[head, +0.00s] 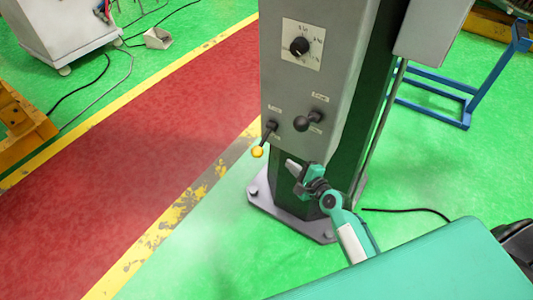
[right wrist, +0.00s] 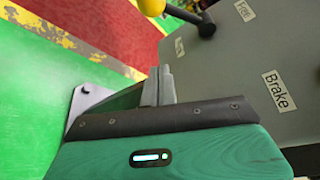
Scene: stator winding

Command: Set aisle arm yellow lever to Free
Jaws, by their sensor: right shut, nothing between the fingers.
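The yellow lever (head: 257,152) is on the lower left of the grey panel (head: 290,85). Its black stem slants down and left from its pivot to a yellow ball. In the right wrist view the yellow ball (right wrist: 152,6) is cut off by the top edge. My right gripper (head: 292,165) is shut and empty, below and right of the yellow ball and apart from it. Its closed fingers (right wrist: 158,85) show in the right wrist view. My left gripper is out of view.
A black-knobbed lever (head: 303,123) is right of the yellow one, with a dial (head: 299,46) above. The column's bolted base plate (head: 290,215) is below. A blue frame (head: 460,95) stands right.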

